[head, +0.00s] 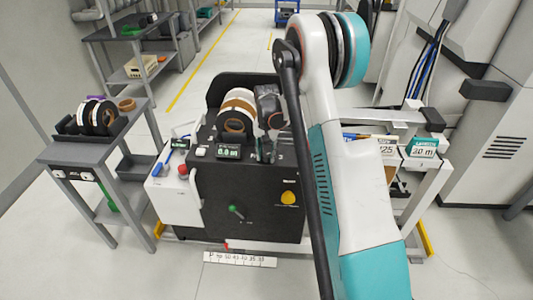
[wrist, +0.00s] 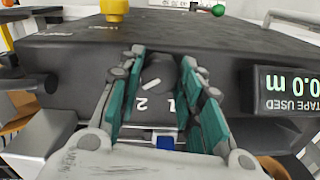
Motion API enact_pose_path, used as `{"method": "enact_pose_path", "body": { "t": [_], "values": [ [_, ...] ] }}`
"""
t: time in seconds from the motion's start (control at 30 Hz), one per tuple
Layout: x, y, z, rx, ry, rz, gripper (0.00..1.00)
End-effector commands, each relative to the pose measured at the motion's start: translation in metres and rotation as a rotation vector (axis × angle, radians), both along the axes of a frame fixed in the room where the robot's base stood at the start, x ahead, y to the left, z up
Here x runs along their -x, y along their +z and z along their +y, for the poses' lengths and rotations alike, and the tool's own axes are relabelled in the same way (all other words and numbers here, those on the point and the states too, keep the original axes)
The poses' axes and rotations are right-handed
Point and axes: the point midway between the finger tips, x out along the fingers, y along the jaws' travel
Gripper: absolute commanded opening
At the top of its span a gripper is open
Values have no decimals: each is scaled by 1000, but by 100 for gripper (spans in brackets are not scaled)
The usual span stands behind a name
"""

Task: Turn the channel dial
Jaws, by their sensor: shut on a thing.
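The channel dial (wrist: 164,76) is a dark round knob with a white pointer mark on the black machine top. It shows in the wrist view between the fingers of my gripper (wrist: 162,58). The pointer slants, its lower end toward the printed "2" (wrist: 141,104); a "1" (wrist: 171,106) is printed to the right of that. The green-padded fingers are shut on the dial, one on each side. In the head view my gripper (head: 267,154) reaches down onto the top of the black machine (head: 252,197), and I cannot make out the dial there.
A tape display (wrist: 287,92) reading 0.0 m stands close to the fingers. A blue button (wrist: 166,143) lies nearer the wrist. Tape rolls (head: 237,112) stand behind on the machine. A yellow knob (head: 288,198) and a green-tipped lever (head: 234,209) are on its front.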

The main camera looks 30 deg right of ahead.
Motion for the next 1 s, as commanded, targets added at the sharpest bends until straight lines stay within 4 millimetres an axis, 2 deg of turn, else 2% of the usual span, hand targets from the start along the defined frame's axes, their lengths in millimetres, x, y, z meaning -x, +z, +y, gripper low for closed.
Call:
{"method": "enact_pose_path", "body": {
  "t": [0.4,1.0],
  "values": [
    [0,0,0,0,-204,0,9],
    [0,0,0,0,-238,0,9]
  ]
}}
